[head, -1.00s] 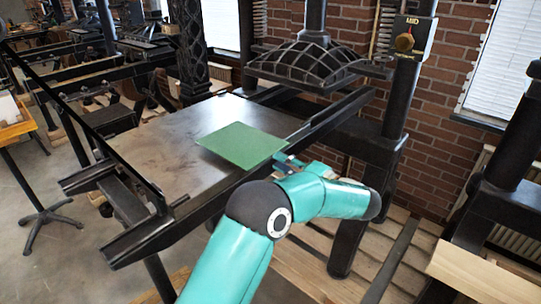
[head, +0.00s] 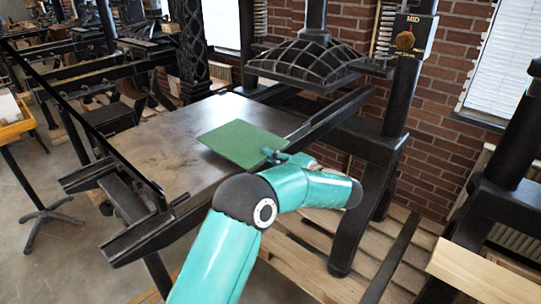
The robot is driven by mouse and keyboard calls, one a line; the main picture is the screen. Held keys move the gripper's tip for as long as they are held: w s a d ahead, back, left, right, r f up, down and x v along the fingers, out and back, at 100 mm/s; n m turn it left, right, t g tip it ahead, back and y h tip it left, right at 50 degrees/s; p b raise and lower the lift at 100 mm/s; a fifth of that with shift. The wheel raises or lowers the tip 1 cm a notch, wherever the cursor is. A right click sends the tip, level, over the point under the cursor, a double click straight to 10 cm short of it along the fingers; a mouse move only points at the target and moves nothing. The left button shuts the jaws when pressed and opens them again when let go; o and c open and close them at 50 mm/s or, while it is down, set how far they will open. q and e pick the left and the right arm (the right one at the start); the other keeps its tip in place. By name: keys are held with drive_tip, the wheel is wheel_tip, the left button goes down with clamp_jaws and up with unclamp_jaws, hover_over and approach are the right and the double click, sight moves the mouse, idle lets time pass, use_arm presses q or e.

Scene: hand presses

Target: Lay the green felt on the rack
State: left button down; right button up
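The green felt (head: 238,143) is a flat square on the right part of the dark press bed (head: 150,150). My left gripper (head: 271,156) is at the felt's right edge, with a fingertip overlapping that edge. The fingers are small and partly hidden by the felt and my arm, so I cannot tell whether they are closed on it. My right gripper is out of view. I cannot make out which thing is the rack.
The press's ribbed black platen (head: 312,62) hangs behind the felt, above rails (head: 335,115). A wooden pallet (head: 305,262) lies below. A yellow-edged tray (head: 12,125) stands far left.

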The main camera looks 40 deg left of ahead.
use_arm(q)
drive_tip(key=shift+r+p, duration=0.55)
drive_tip(key=shift+r, duration=1)
drive_tip(key=d+r, duration=0.3)
drive_tip(key=d, duration=0.4)
drive_tip(key=shift+s+p, duration=0.25)
drive_tip(key=shift+p, duration=0.2)
drive_tip(key=shift+d, duration=0.1)
idle(1.0)
